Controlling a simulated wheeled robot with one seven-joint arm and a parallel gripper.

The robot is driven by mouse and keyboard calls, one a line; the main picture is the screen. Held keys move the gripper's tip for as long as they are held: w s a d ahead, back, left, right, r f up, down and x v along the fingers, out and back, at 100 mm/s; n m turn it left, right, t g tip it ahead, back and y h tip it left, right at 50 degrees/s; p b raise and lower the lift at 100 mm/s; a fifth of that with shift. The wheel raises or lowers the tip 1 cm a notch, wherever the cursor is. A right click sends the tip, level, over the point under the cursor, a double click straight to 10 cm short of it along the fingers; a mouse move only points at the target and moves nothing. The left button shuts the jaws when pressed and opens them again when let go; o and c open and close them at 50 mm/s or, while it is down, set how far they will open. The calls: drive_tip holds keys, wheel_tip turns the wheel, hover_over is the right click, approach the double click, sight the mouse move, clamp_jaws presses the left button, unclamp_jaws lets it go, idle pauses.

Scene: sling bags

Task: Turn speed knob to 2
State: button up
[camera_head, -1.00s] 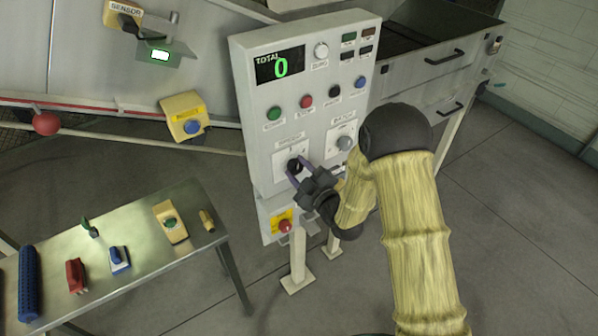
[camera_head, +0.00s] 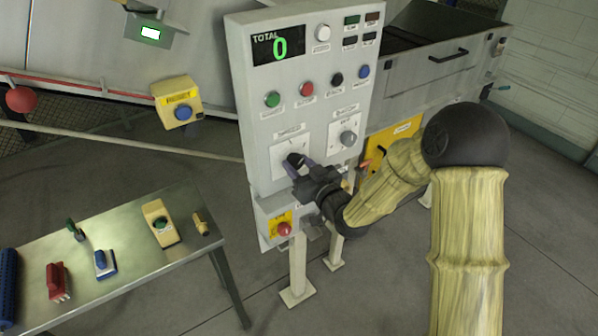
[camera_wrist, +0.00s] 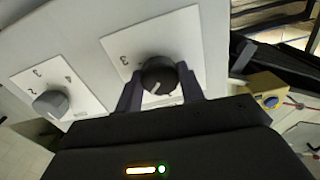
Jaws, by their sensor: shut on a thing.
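The speed knob is a black round knob (camera_wrist: 158,76) on a white dial plate (camera_wrist: 190,38) of the grey control panel (camera_head: 262,115). In the wrist view it sits between the two fingers of my gripper (camera_wrist: 160,88), which is shut on it. A "3" shows on the plate; other marks are partly hidden and the knob's setting cannot be read. In the head view my gripper (camera_head: 296,168) reaches the lower left dial from the right and partly covers it. A grey batch knob (camera_head: 347,138) is on the plate to the right; it also shows in the wrist view (camera_wrist: 50,103).
Above are green (camera_head: 272,99), red (camera_head: 306,89), black and blue buttons and a display (camera_head: 278,46) reading 0. A red emergency button (camera_head: 284,229) is below. A metal table (camera_head: 130,285) with several small devices stands at the left.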

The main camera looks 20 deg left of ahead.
drive_tip(key=shift+m+b, duration=0.35)
drive_tip(key=shift+m, duration=0.65)
drive_tip(key=o, duration=1)
drive_tip(key=shift+c, duration=0.2)
drive_tip(key=shift+d, duration=0.1)
